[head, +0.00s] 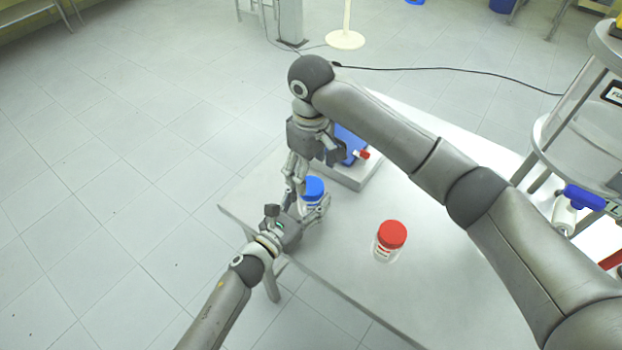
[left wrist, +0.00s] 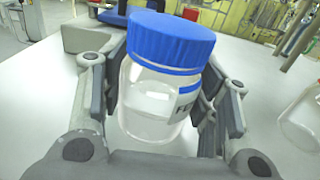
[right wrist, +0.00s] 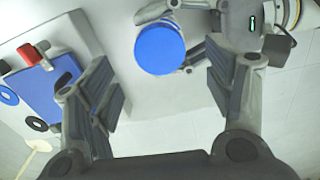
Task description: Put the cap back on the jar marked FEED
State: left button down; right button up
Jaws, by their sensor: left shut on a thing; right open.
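The clear jar (left wrist: 150,105) has a label whose visible start reads "FE"; the rest is hidden by a finger. A blue cap (left wrist: 170,40) sits on its mouth, and it shows in the head view (head: 313,188) and right wrist view (right wrist: 160,49). My left gripper (head: 309,208) is shut around the jar body below the cap, near the table's left corner. My right gripper (head: 296,178) is open just beside and above the cap, pointing down. In the right wrist view the cap lies toward the top, apart from both fingers.
A red-capped jar (head: 388,242) stands on the white table (head: 350,290) to the right. A blue device with a red knob (head: 364,154) on a grey base (head: 358,178) is close behind my right gripper. A glass reactor frame (head: 560,155) stands at the far right.

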notch_tip(320, 180, up, 7)
dwell(0.3)
jog(key=shift+r, duration=0.1)
pick_arm(q)
jog(key=shift+c, duration=2.1)
grip_release()
jog(key=shift+s+a, duration=0.1)
jog(key=v, duration=1.1)
jog(key=shift+s+a, duration=0.2)
jog(key=shift+s, duration=0.1)
